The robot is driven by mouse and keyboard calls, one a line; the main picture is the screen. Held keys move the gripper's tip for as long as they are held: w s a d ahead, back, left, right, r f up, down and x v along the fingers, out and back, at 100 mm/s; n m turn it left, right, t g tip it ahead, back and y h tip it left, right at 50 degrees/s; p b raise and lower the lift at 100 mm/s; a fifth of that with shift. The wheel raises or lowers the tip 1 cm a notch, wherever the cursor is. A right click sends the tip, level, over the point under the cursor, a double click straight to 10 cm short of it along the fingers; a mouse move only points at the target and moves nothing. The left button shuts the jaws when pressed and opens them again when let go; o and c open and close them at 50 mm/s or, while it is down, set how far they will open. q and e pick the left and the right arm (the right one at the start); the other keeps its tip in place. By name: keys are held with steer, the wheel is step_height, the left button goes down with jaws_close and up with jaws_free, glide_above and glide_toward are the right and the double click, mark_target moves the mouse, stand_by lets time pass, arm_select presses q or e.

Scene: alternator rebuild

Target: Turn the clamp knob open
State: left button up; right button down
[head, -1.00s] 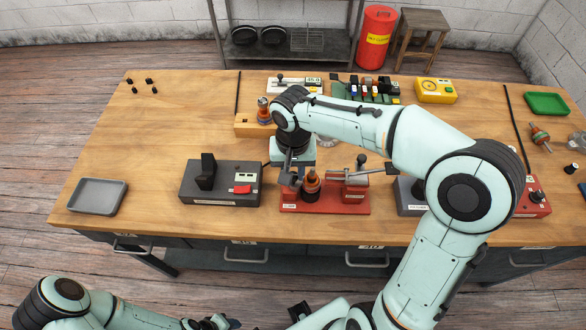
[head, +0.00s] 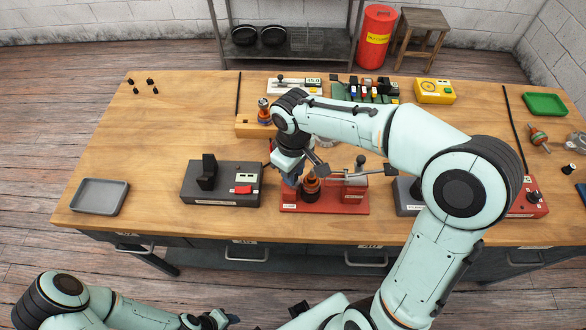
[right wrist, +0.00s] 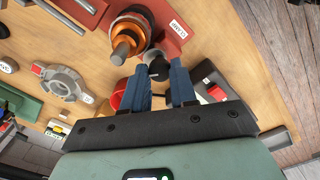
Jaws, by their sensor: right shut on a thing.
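The red clamp fixture (head: 335,207) stands near the front edge of the wooden bench, with a copper-and-dark rotor (head: 311,188) upright in it. In the right wrist view the fixture (right wrist: 172,38) and the rotor (right wrist: 130,38) are at the top. My right gripper (head: 291,181) is at the fixture's left end. Its blue fingers (right wrist: 163,80) are shut on the dark clamp knob (right wrist: 158,68), which is beside the rotor; the fingers partly hide it. My left gripper (head: 212,321) is low at the bottom edge, away from the bench; its jaw opening is unclear.
A dark switch box (head: 222,185) stands just left of the fixture, and a grey tray (head: 98,209) lies further left. A wooden block (head: 250,128) is behind. A metal bar and a dark-knobbed lever (head: 361,160) stand at the fixture's right. The bench's left middle is clear.

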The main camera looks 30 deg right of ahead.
steer(key=n, duration=0.3)
steer(key=shift+n, duration=0.4)
arm_select(q)
steer(key=shift+w+r+p, duration=0.4)
steer(key=shift+w+r, duration=0.15)
steer(key=shift+r, duration=0.05)
arm_select(e)
steer(key=shift+n, duration=1.7)
steer(key=c, duration=1.2)
jaws_free()
steer(key=shift+o, duration=0.2)
steer(key=shift+r, duration=0.1)
arm_select(q)
steer(key=shift+w+r+t+p, duration=0.3)
steer(key=shift+w+r+p, duration=0.55)
steer(key=shift+w+r, duration=0.3)
arm_select(e)
step_height(320, 180, up, 13)
